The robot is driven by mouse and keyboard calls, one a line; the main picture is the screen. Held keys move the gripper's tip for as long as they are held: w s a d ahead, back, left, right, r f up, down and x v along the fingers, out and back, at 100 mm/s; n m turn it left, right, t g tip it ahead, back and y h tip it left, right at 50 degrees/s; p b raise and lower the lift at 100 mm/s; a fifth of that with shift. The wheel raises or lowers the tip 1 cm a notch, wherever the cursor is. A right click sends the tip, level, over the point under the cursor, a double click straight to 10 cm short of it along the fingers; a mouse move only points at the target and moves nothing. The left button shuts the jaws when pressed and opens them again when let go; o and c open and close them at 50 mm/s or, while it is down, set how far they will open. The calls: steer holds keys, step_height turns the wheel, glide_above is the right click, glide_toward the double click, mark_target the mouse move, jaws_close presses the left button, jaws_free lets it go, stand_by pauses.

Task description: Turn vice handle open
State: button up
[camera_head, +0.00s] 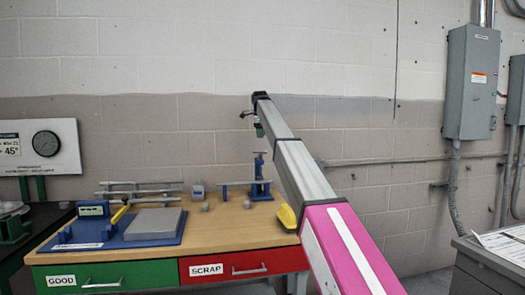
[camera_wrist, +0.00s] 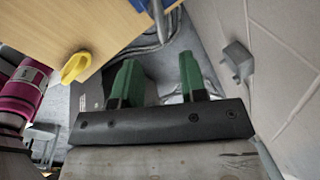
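At the top of that view, a grey rod (camera_wrist: 158,18) and a bit of blue show at the bench edge, perhaps parts of the vice.
The bench (camera_head: 225,225) has a green GOOD drawer (camera_head: 105,277) and a red SCRAP drawer (camera_head: 245,265). A yellow object (camera_head: 287,216) lies near its right edge; a yellow loop shows in the wrist view (camera_wrist: 75,67). A blue board (camera_head: 105,238) with a grey block (camera_head: 155,223) lies left.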

mark_target(260, 155)
steer(key=f, duration=0.3)
steer(key=w+f, duration=0.1)
steer(key=f, duration=0.4)
steer(key=shift+w+d+f, duration=0.15)
steer(key=shift+w+f, duration=0.2)
jaws_close()
